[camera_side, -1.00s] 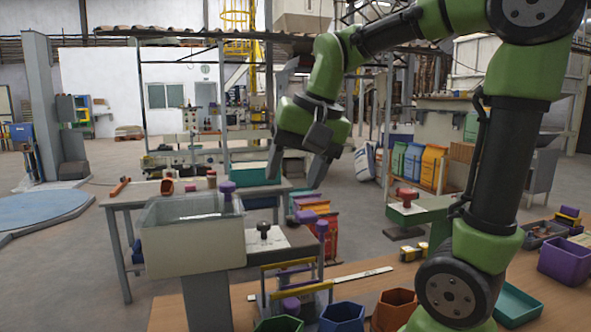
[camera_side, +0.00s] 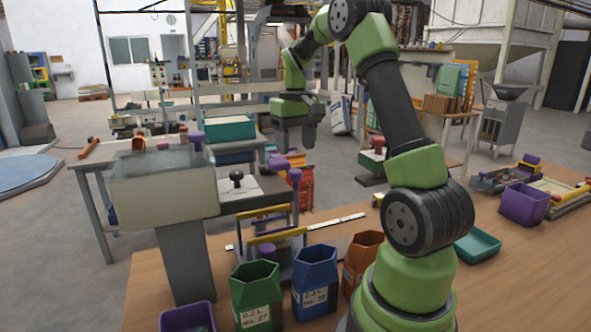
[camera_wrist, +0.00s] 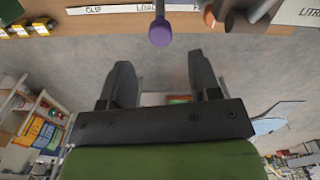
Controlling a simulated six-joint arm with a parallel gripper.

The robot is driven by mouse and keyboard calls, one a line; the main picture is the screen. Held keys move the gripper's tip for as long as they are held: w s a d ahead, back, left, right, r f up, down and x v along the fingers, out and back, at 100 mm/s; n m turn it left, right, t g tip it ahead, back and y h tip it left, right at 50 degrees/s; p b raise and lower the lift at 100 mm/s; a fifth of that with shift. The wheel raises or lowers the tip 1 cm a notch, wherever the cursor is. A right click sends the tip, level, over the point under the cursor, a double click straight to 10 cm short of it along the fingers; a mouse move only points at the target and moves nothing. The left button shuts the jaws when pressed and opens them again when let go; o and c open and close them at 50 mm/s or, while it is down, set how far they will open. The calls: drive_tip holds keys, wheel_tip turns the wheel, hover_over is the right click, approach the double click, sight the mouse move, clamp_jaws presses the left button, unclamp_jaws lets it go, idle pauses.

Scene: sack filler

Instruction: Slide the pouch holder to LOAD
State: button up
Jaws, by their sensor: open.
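My gripper (camera_side: 295,146) is open and empty, held in the air beyond the bench. In the wrist view my gripper (camera_wrist: 161,70) shows two spread dark fingers with nothing between them. A purple knob on a post (camera_side: 295,176) stands by the bench's far edge, below my gripper in the side view. The purple knob (camera_wrist: 160,32) also shows in the wrist view, ahead of the fingers and apart from them. I cannot tell which part is the pouch holder, and no LOAD mark is readable.
A grey hopper (camera_side: 165,190) stands left, beside a black knob (camera_side: 237,177). Green (camera_side: 255,294), blue (camera_side: 315,280) and orange (camera_side: 361,258) containers line the bench front. A purple bin (camera_side: 524,204) and teal tray (camera_side: 477,245) lie right. Bare wood lies between.

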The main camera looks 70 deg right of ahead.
sight(295, 171)
wheel_tip(295, 171, down, 6)
drive_tip(key=shift+f, duration=0.25)
drive_tip(key=shift+c, duration=0.5)
